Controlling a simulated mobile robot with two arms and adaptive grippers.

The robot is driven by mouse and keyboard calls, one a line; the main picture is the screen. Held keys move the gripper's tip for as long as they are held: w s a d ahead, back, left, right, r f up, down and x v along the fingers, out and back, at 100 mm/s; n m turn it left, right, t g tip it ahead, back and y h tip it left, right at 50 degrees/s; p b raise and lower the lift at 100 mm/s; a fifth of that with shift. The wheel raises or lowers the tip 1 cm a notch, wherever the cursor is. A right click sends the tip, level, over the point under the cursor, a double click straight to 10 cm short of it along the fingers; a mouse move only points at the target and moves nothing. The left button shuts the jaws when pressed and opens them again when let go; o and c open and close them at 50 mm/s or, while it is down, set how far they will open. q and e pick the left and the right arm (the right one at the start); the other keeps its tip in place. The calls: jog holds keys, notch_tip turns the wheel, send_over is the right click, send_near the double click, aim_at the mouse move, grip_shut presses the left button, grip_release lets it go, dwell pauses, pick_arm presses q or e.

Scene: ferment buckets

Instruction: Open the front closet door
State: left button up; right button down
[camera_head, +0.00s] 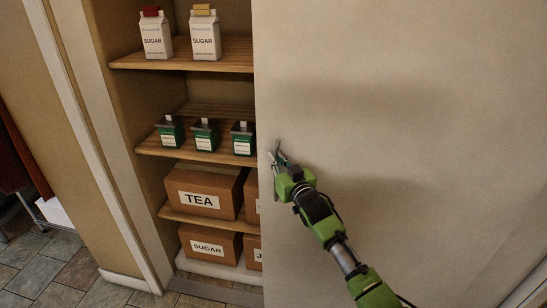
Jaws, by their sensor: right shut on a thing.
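The closet door (400,100) is a large pale sliding-looking panel that fills the right part of the view. Its left edge stands clear of the closet's left frame, so shelves show in the gap. My right gripper (276,156) is at the door's left edge, about mid-height in the view, and is shut on the door at that edge. The exact contact of the fingertips is small and partly hidden. My left gripper is not in view.
Wooden shelves (222,108) hold sugar cartons (205,36), small green-and-black boxes (171,132), and cardboard boxes labelled tea (202,186) and sugar (207,246). A pale door frame (105,150) stands at left. Tiled floor (60,265) is open at lower left.

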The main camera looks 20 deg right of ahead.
jog(key=shift+s+d+f, duration=0.15)
jog(key=shift+s+d, duration=0.05)
jog(key=shift+d, duration=0.1)
jog(key=c, duration=2.4)
grip_release()
jog(key=shift+c, duration=0.2)
jog(key=s, duration=1.2)
